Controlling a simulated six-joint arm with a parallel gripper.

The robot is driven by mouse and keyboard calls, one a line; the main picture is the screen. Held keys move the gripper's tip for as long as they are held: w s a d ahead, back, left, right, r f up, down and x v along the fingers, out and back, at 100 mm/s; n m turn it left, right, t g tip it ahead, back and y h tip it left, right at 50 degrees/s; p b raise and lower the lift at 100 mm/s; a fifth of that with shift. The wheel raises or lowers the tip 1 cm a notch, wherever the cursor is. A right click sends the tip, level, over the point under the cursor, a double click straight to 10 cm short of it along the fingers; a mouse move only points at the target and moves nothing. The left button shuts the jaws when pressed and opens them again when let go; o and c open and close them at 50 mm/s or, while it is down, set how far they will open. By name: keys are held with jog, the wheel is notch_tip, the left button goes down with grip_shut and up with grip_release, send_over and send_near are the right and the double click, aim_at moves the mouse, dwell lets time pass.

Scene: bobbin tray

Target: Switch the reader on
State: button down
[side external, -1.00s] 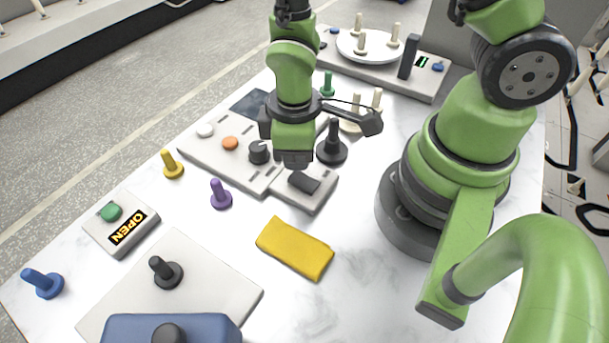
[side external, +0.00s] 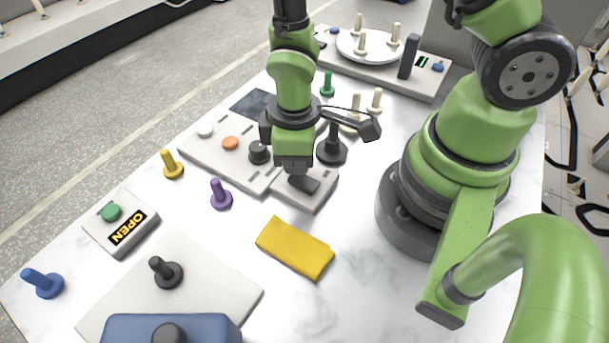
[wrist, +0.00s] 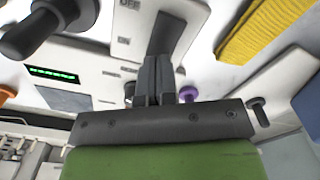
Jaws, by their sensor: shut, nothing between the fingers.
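The small grey switch box (side external: 312,200) stands at the front of the grey control panel (side external: 205,150) and carries a dark rocker (side external: 305,184). In the wrist view the dark rocker (wrist: 168,32) lies beside the labels OFF and ON on the box (wrist: 128,22). My gripper (side external: 296,172) is shut and empty, pointing down at the rocker's rear end. In the wrist view my gripper (wrist: 161,60) overlaps the rocker near the ON label; I cannot tell whether it touches. A green-lit display (wrist: 53,75) shows there too. The rocker's tilt is unclear.
A black bobbin (side external: 332,150) stands right beside my gripper. A purple bobbin (side external: 220,196) and a yellow cloth (side external: 295,248) lie nearer the camera.

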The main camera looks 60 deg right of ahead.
jog(key=shift+f, duration=0.75)
dwell(0.3)
jog(key=shift+r, duration=3.5)
jog(key=shift+w+r, duration=0.1)
jog(key=shift+r, duration=0.3)
jog(key=s+d+r+m+t+y, duration=0.1)
jog(key=r+m, duration=0.4)
jog(key=r, duration=0.5)
jog(key=s+d+r+m+t+y, duration=0.1)
jog(key=s+d+r+m+t, duration=0.2)
jog(key=r, duration=0.7)
jog(key=s+m+t, duration=0.2)
jog(key=t, duration=0.1)
jog(key=shift+s+d+r, duration=0.15)
jog(key=shift+s+r, duration=0.05)
jog(key=shift+s, duration=0.2)
